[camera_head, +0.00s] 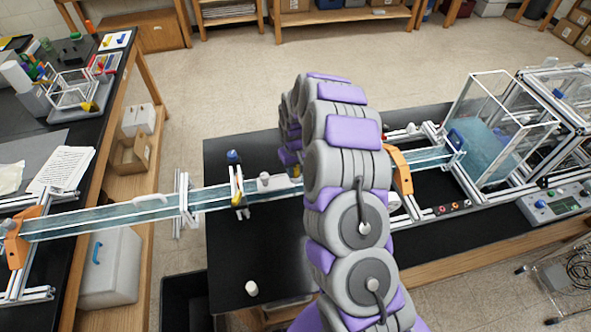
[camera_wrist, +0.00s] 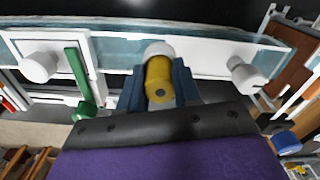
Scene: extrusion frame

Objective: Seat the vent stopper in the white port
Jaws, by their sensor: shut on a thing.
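In the wrist view my gripper (camera_wrist: 158,84) has its two blue-grey fingers closed on the sides of a yellow cylinder, which I take as the vent stopper (camera_wrist: 158,76). A white round port (camera_wrist: 157,49) shows just beyond the stopper's far end, against the clear channel. The stopper overlaps it in the picture; I cannot tell whether they touch or how deep the stopper sits. In the head view my arm hides the gripper and most of the stopper.
White round fittings stand left (camera_wrist: 38,67) and right (camera_wrist: 247,77) in the wrist view. A green lever (camera_wrist: 78,75) is close left of my fingers. In the head view the long clear channel (camera_head: 110,214) spans two black benches.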

